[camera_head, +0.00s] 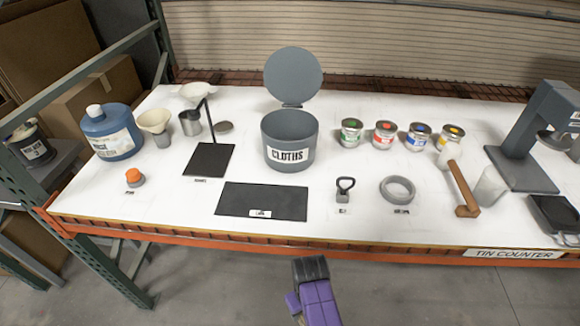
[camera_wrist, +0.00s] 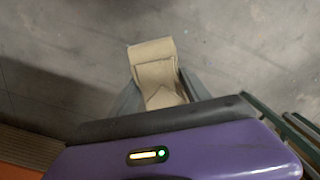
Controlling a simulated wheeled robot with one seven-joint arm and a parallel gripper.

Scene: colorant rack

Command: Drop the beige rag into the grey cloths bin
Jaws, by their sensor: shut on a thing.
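The beige rag (camera_wrist: 153,62) shows in the wrist view, folded between the grey fingers of my gripper (camera_wrist: 158,92). My gripper is shut on it, with the concrete floor behind. In the head view my purple and black wrist (camera_head: 315,290) is low in front of the counter's front edge; the fingers and rag cannot be made out there. The grey cloths bin (camera_head: 289,140), labelled CLOTHS, stands upright on the white counter, beyond my wrist. Its round lid (camera_head: 293,75) is raised at the back and its top is open.
A black mat (camera_head: 262,200) lies in front of the bin on the counter (camera_head: 330,225). A black stand (camera_head: 208,158) is to its left. Several paint tins (camera_head: 385,134), a grey ring (camera_head: 397,189) and a mallet (camera_head: 463,190) are to the right. An orange beam (camera_head: 200,238) edges the counter.

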